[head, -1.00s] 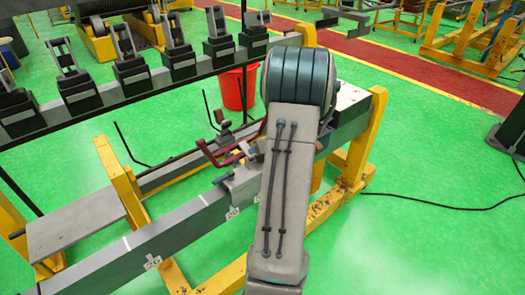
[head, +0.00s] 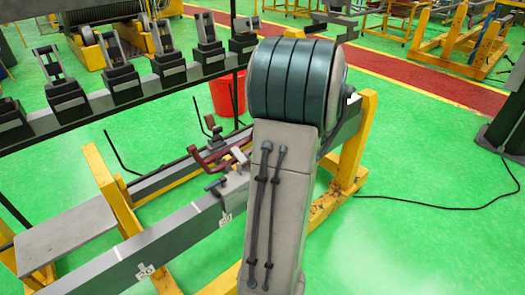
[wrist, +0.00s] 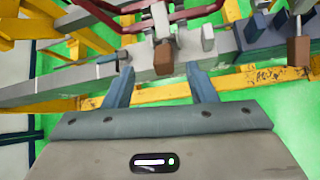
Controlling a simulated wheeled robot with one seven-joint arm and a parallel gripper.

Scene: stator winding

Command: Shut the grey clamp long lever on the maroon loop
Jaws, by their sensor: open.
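The maroon loop (head: 209,160) lies across the grey beam, left of my arm in the head view. It also spans the top of the wrist view (wrist: 178,17). A grey clamp (head: 236,180) sits at the loop on the beam, partly hidden by my arm. In the wrist view, a grey upright lever (wrist: 160,20) with a brown block-like end (wrist: 163,58) stands at the loop. My gripper (wrist: 160,70) is open, its two blue-grey fingers apart, with the brown end ahead between them. Nothing is held. My gripper is hidden behind the arm in the head view.
The long grey beam (head: 165,238) rests on yellow stands (head: 352,150). Another brown-ended part (wrist: 299,48) stands at the right of the wrist view. A rack with several black clamps (head: 122,82) runs behind. A red bucket (head: 221,97) stands on the green floor.

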